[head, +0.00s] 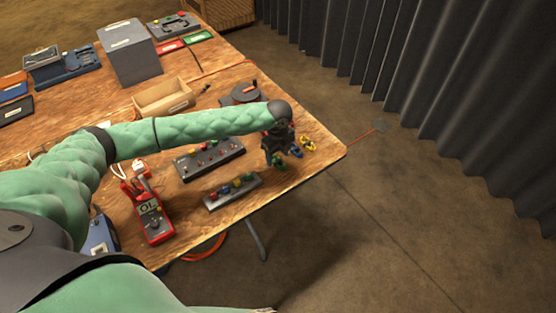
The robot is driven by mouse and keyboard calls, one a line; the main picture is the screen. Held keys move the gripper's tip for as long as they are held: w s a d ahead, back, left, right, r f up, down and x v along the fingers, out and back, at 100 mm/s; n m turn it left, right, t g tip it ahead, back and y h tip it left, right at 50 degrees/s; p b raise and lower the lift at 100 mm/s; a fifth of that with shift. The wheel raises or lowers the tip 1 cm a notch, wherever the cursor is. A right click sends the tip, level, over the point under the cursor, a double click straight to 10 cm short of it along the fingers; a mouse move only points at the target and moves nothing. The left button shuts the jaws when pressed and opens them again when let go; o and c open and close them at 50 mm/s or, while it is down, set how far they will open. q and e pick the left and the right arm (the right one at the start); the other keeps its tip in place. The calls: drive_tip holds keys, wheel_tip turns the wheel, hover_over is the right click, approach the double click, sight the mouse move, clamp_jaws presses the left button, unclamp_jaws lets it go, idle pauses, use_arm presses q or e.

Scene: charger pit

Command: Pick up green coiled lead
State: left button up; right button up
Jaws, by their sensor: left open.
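A small green coiled lead (282,164) lies near the table's right corner, at the front edge of a small group of coiled leads. A blue coiled lead (296,152) and a yellow one (309,145) lie just to its right. My left arm reaches across the table from the left. My left gripper (277,157) points down, open, right over or beside the green lead and partly covers it. I cannot tell whether the fingers touch it. My right gripper is out of view.
A grey terminal strip (232,192) and a dark panel with knobs (208,158) stand left of the leads. A red multimeter (153,222) lies further left. The table edge is close on the right.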

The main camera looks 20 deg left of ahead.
use_arm(q)
drive_tip(key=shift+f, duration=1.05)
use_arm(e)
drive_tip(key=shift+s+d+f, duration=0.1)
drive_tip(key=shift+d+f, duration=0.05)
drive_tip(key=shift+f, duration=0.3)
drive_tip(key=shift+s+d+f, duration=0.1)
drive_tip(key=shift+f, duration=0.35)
use_arm(q)
drive_tip(key=shift+c, duration=0.5)
drive_tip(key=c, duration=1)
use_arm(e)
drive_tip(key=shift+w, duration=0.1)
use_arm(q)
drive_tip(key=shift+r, duration=0.15)
